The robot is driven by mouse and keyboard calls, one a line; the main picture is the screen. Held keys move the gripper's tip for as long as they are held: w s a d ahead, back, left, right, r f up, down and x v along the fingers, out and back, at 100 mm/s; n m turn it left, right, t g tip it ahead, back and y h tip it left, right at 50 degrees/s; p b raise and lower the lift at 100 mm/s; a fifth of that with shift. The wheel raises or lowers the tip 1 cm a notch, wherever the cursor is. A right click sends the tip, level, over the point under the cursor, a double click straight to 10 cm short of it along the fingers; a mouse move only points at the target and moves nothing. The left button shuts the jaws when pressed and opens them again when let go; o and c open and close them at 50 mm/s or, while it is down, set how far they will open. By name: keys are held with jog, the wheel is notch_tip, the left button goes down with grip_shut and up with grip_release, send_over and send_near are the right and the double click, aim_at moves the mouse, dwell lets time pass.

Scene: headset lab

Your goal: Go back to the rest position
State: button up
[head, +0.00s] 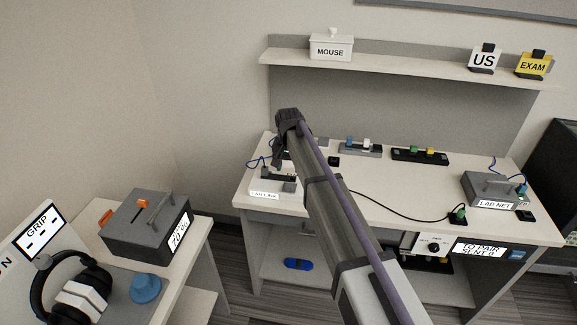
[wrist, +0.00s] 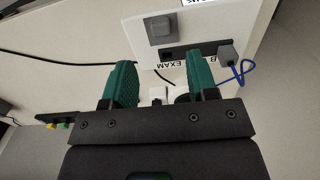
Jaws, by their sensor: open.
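My gripper (wrist: 161,78) shows in the wrist view with its two green fingers spread apart. No object is clearly held between them. In the head view my gripper (head: 279,160) points down over the left part of the back table, by the white labelled box (head: 262,192). In the wrist view a light panel (wrist: 190,20) with a grey square block (wrist: 160,29) and a dark strip lies beyond the fingers. A grey plug (wrist: 227,54) with a blue cable is at that strip's right end. My arm hides part of the table.
A grey LAB NET box (head: 490,190) stands at the table's right. Black and grey strips with coloured plugs (head: 418,155) line the back. A shelf (head: 400,68) hangs above. A grey case (head: 145,225) and headphones (head: 75,290) are on the left bench. A black cable crosses the tabletop.

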jog(key=shift+r, duration=0.85)
jog(key=s+d, duration=1.2)
jog(key=s, duration=0.3)
jog(key=s+d+n, duration=0.1)
jog(key=s+d, duration=1.1)
jog(key=s, duration=0.4)
jog(key=shift+s+d, duration=0.3)
jog(key=shift+d, duration=0.1)
